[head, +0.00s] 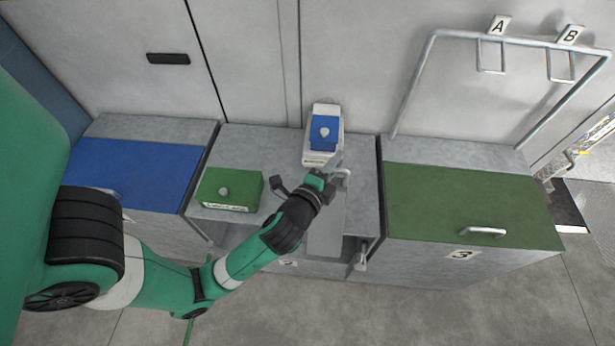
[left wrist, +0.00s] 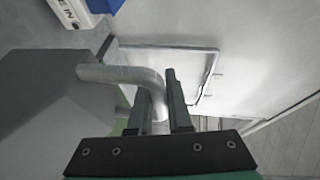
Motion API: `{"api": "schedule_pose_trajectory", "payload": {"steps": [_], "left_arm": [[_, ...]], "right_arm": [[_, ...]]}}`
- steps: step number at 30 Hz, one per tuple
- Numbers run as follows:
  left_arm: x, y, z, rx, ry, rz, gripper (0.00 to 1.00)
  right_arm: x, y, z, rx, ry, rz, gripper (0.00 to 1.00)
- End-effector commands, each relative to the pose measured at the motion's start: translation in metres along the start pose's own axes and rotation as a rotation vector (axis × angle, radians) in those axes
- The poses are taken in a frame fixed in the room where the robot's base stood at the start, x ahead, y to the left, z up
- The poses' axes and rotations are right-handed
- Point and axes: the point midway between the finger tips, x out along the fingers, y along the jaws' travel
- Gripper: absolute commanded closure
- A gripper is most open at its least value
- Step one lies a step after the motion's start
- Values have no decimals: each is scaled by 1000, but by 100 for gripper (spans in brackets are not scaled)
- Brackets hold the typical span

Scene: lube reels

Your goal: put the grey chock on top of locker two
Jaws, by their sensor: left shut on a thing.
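The grey chock (head: 327,225) is a plain grey block with a bent silver handle, seen over the front part of the middle locker (head: 365,185), which I take as locker two. My left gripper (head: 336,174) is shut on the chock's handle. In the left wrist view the handle (left wrist: 120,76) passes between the fingers (left wrist: 160,100), and the chock's dark grey body (left wrist: 45,105) is at the left. My arm partly hides the chock in the head view. I cannot tell whether it touches the locker top. My right gripper is not in view.
On the middle locker are a green box (head: 230,190) with a knob and a white and blue box (head: 323,135) near the wall. A blue-topped locker (head: 135,172) is left, green-topped locker three (head: 465,205) right. A metal rail (head: 412,85) with tags A and B stands behind it.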

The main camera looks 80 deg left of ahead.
Motion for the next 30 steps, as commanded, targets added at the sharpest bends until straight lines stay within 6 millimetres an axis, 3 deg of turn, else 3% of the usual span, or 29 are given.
{"api": "schedule_pose_trajectory", "payload": {"steps": [4, 8, 18, 24, 30], "left_arm": [[7, 2, 0, -3, 0, -6, 100], [25, 8, 2, -4, -2, -8, 100], [95, 24, 6, -2, -1, -7, 100], [129, 54, 9, -1, 0, -5, 100], [148, 66, 10, 0, 2, -7, 100]], "right_arm": [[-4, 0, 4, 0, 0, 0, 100], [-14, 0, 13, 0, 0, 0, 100], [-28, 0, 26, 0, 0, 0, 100], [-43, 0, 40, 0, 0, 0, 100], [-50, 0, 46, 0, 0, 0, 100]]}}
